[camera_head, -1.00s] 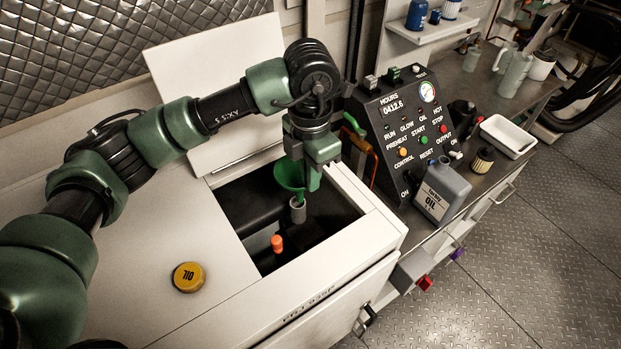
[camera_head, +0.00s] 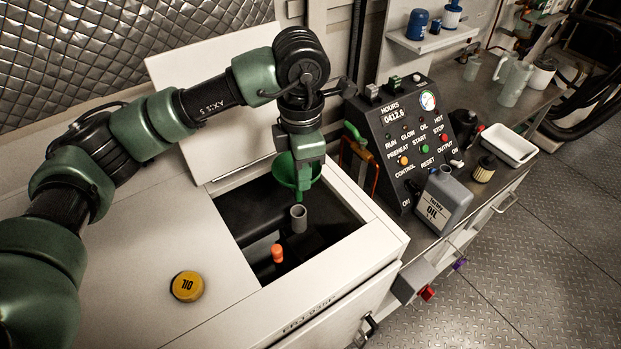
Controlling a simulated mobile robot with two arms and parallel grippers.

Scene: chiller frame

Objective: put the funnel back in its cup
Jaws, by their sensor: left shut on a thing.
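The green funnel (camera_head: 284,171) hangs over the open hatch of the white cabinet, spout down. My left gripper (camera_head: 304,180) is shut on its rim side and covers part of it. The funnel's spout ends just above and behind the grey filler neck (camera_head: 298,220), seemingly clear of it. The neck's open mouth shows. Small vessels stand at the back right, among them a grey cup (camera_head: 472,68); I cannot tell which one is the funnel's cup. My right gripper is out of view.
An orange-topped part (camera_head: 277,253) stands inside the hatch. A yellow oil cap (camera_head: 187,286) lies on the cabinet top. Right of the hatch are the control panel (camera_head: 405,130), an oil jug (camera_head: 443,200), a filter (camera_head: 484,168) and a white tray (camera_head: 533,147). The raised lid (camera_head: 215,80) stands behind.

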